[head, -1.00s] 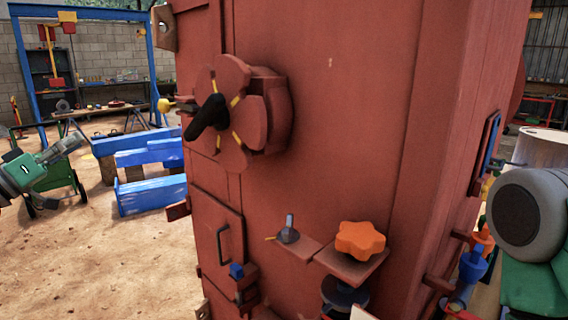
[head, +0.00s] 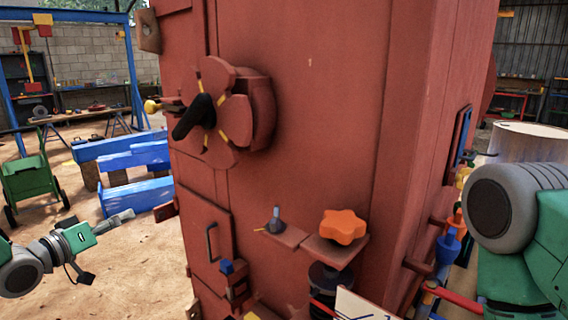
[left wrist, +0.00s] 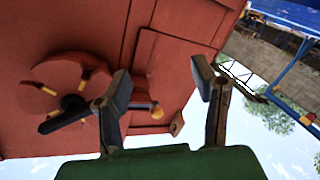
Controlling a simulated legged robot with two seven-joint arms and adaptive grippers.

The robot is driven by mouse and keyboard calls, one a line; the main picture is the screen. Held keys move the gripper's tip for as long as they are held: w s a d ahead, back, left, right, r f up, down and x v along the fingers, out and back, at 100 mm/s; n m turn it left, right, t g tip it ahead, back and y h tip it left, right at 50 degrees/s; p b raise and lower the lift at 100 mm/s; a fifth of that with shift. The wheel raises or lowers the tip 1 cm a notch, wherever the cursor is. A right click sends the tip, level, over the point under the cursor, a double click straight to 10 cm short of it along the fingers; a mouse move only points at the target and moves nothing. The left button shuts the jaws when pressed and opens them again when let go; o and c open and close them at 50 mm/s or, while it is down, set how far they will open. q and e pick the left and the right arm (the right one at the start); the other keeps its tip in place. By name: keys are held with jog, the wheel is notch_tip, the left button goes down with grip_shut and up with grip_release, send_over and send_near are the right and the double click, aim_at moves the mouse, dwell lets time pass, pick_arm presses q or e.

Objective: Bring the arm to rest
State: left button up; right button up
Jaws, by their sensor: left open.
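My left gripper (head: 118,222) is at the lower left of the head view, left of the red jaw crusher (head: 330,120) and apart from it. In the left wrist view its two fingers (left wrist: 162,95) are spread wide with nothing between them. The crusher's handwheel (head: 215,112), with a black handle and a yellow knob, also shows in the left wrist view (left wrist: 65,92), beyond the left finger. My right arm shows at the right edge of the head view; its gripper is not visible.
An orange star knob (head: 342,226) and a small lever (head: 275,222) sit on ledges on the crusher's front. Blue beams (head: 130,155) and a green cart (head: 32,182) stand at the left. Sandy ground lies open around my left gripper.

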pick_arm(q)
jog(key=s+d+f+g+y, duration=0.25)
jog(key=s+d+f, duration=0.35)
jog(key=f, duration=0.4)
jog(key=s+d+f+g+y, duration=0.1)
jog(key=s+d+f+g, duration=0.25)
jog(key=s+f, duration=0.6)
jog(key=s+f+m+g+y, duration=0.1)
jog(key=s+f+g, duration=0.3)
jog(key=s, duration=0.9)
jog(key=s+f+m+g+y, duration=0.1)
jog(key=s+f+g, duration=0.4)
jog(key=s, duration=0.8)
notch_tip(320, 180, down, 2)
jog(key=shift+d+f+y, duration=0.15)
jog(key=shift+d+y, duration=0.2)
jog(key=shift+y, duration=0.4)
